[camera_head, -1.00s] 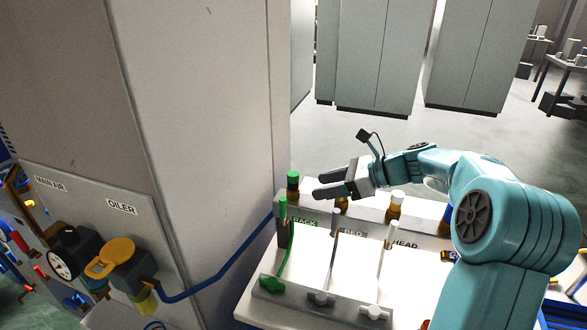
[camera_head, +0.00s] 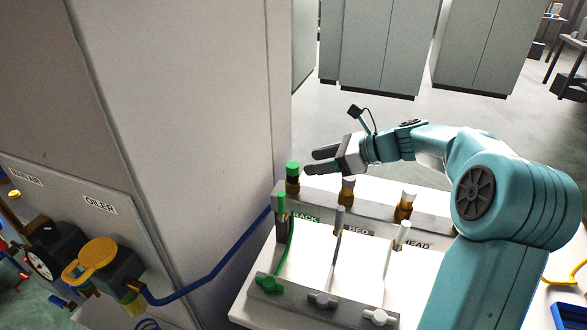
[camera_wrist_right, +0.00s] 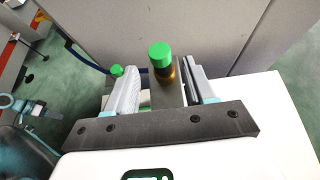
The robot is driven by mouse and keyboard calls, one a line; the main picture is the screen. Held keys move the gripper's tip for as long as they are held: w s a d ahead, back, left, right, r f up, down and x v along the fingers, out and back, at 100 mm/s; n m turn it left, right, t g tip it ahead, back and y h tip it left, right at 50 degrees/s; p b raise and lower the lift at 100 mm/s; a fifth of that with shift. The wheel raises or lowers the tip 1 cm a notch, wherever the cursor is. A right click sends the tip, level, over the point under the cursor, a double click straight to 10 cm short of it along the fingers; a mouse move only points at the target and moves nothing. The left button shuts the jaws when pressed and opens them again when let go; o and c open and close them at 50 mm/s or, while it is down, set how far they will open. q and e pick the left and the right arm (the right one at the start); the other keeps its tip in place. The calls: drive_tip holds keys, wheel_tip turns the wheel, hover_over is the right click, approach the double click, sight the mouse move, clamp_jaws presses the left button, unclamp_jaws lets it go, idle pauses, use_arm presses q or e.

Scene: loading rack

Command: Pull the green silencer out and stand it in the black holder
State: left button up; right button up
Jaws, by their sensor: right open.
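The green silencer (camera_head: 292,170) has a green cap on a brass-coloured body. My left gripper is not in view.
Green, grey and white posts with valves stand in front. A tall grey cabinet wall (camera_head: 190,110) rises close on the left. The white tabletop (camera_head: 320,265) has bare patches between posts.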

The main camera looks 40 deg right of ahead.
sight(296, 165)
drive_tip(key=b+x, duration=0.1)
drive_tip(key=x, duration=0.2)
drive_tip(key=shift+w+a+f, duration=0.15)
drive_tip(key=shift+a+f, duration=0.05)
drive_tip(key=shift+w+a+f+p, duration=0.1)
drive_tip(key=shift+w+a+p, duration=0.25)
drive_tip(key=shift+w, duration=0.1)
drive_tip(key=shift+w+a+f, duration=0.15)
drive_tip(key=shift+w+f, duration=0.2)
drive_tip(key=shift+w, duration=0.3)
drive_tip(key=shift+s+r, duration=0.1)
drive_tip(key=shift+s, duration=0.15)
drive_tip(key=shift+c, duration=0.8)
drive_tip(key=shift+w, duration=0.2)
drive_tip(key=c, duration=0.8)
use_arm(q)
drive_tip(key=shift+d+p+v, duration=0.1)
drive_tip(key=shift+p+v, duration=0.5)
drive_tip(key=shift+p, duration=0.3)
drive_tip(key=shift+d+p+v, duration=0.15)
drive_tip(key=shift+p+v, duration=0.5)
drive_tip(key=shift+p, duration=0.2)
use_arm(e)
drive_tip(key=shift+o, duration=0.2)
drive_tip(key=shift+r, duration=1.75)
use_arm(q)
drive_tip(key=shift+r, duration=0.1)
